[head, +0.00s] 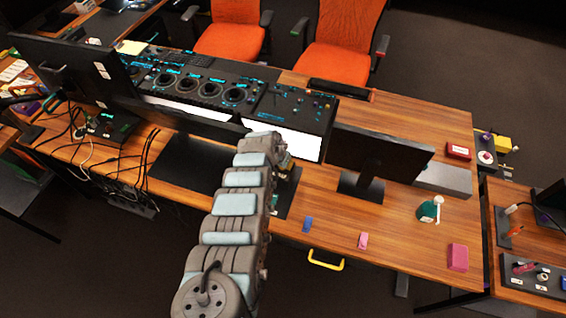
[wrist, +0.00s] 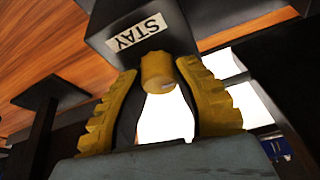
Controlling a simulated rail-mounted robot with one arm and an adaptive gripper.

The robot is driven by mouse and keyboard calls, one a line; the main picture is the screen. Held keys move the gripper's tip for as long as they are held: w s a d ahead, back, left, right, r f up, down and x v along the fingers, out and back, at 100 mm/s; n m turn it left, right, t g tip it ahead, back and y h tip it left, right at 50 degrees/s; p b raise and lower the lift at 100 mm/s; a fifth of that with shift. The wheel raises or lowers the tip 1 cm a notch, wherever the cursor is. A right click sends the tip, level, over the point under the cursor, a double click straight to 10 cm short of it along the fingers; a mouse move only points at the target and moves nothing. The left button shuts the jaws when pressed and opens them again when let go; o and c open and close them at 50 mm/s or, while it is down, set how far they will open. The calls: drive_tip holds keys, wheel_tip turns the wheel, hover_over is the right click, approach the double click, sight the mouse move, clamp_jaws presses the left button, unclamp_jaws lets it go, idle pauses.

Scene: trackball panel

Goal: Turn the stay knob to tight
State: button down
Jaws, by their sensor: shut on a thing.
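The stay knob (wrist: 156,66) is a small yellow-brass cylinder in the wrist view. It sticks out of a dark block (wrist: 120,18) with a white STAY label (wrist: 137,33). My gripper (wrist: 157,80) has its two ridged yellow fingers on either side of the knob and is shut on it. The knob's small end mark is too blurred to read as a turn position. In the head view my arm's end (head: 281,160) is by the black panel area behind the monitors, and the knob itself is hidden there.
A monitor (head: 378,155) stands right of my arm, and a wide dark monitor (head: 190,118) stands to the left. The console with trackballs (head: 210,88) lies behind. Blue (head: 307,224) and pink (head: 363,241) blocks lie on the wooden desk's near edge.

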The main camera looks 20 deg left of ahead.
idle(0.3)
drive_tip(key=c, duration=0.7)
unclamp_jaws()
drive_tip(key=shift+c, duration=0.2)
drive_tip(key=shift+r, duration=0.1)
